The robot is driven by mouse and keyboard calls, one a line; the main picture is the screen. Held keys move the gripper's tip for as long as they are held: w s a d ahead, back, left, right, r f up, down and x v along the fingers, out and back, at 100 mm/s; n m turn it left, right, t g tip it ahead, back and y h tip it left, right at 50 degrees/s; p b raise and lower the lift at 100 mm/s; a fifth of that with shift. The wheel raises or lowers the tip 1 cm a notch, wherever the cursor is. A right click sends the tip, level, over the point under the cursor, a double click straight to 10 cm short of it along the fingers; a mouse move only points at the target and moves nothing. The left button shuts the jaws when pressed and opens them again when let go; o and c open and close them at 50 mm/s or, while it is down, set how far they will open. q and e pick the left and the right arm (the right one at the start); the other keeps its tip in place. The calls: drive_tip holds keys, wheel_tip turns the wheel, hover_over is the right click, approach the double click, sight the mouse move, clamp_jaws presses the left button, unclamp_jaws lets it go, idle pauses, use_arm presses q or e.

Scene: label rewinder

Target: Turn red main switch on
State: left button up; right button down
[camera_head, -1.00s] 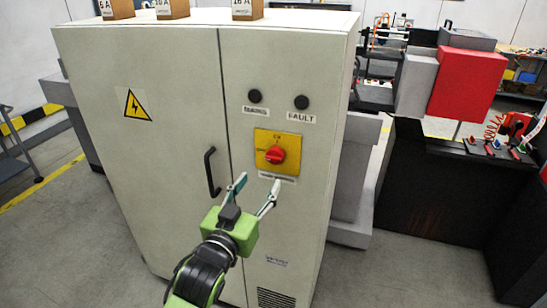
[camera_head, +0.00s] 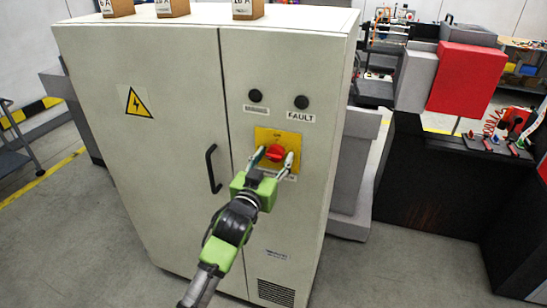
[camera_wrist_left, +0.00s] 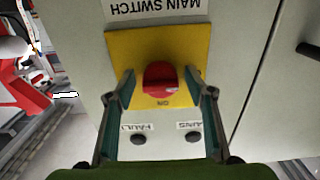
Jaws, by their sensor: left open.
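The red main switch (camera_head: 275,153) is a round red knob on a yellow plate (camera_head: 263,135) on the right door of a beige electrical cabinet. My left gripper (camera_head: 272,158) is open, with one finger on each side of the knob. In the left wrist view the red knob (camera_wrist_left: 160,80) lies between the two open fingertips (camera_wrist_left: 160,85), with gaps to both sides. The yellow plate (camera_wrist_left: 125,45) is below a "MAIN SWITCH" label there. I cannot tell whether the fingers touch the plate. My right gripper is not in view.
The cabinet (camera_head: 180,90) has a black handle (camera_head: 212,170) left of the switch and two black round indicators (camera_head: 301,102) above it. Small boxes (camera_head: 247,9) stand on its top. A dark bench with a red box (camera_head: 467,78) stands to the right. Floor in front is clear.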

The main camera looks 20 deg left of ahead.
use_arm(q)
drive_tip(key=c, duration=1.1)
